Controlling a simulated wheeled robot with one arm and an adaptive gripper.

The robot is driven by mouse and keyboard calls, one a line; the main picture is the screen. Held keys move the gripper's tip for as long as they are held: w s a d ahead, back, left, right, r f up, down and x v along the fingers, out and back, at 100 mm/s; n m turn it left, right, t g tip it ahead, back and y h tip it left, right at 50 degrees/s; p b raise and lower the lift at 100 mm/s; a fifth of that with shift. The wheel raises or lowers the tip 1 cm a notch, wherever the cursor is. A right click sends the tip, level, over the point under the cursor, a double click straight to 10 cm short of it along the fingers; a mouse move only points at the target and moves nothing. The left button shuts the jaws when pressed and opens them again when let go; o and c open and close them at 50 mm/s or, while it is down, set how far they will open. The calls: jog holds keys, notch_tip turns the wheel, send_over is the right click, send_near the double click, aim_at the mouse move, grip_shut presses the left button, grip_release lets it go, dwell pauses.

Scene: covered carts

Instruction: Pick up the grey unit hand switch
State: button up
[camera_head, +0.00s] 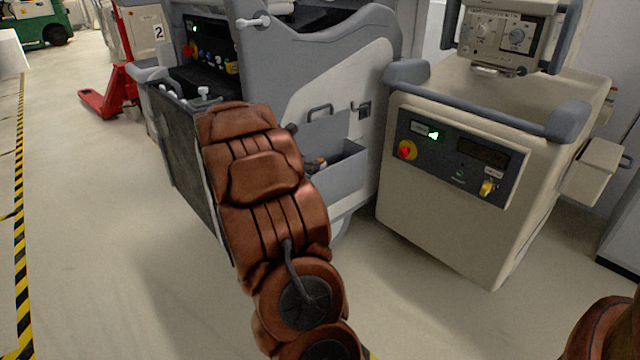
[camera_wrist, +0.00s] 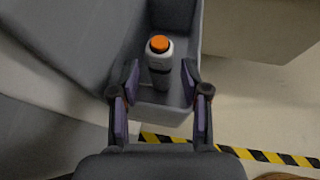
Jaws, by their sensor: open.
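The grey hand switch (camera_wrist: 159,59) shows in the wrist view as a short light-grey cylinder with an orange top and a darker lower part. It stands in a grey open bin (camera_wrist: 188,30). My gripper (camera_wrist: 160,80) is open, with one finger on each side of the switch in the picture. I see no contact, and the height gap is hard to tell. In the head view the bin (camera_head: 345,172) is on the side of the grey cart, and a small part of the switch (camera_head: 321,160) shows beside my arm. My arm hides the gripper there.
The large grey cart (camera_head: 330,60) stands behind my arm. A beige cart (camera_head: 450,205) with a control panel (camera_head: 460,155) stands at right. A red pallet truck (camera_head: 115,95) is at the back left. The floor at left is clear beside yellow-black tape (camera_head: 20,260).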

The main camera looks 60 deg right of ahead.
jog(key=b+x, duration=0.1)
jog(key=x, duration=0.4)
jog(key=shift+d+b, duration=0.1)
jog(key=shift+b, duration=0.3)
jog(key=shift+c, duration=0.3)
grip_shut()
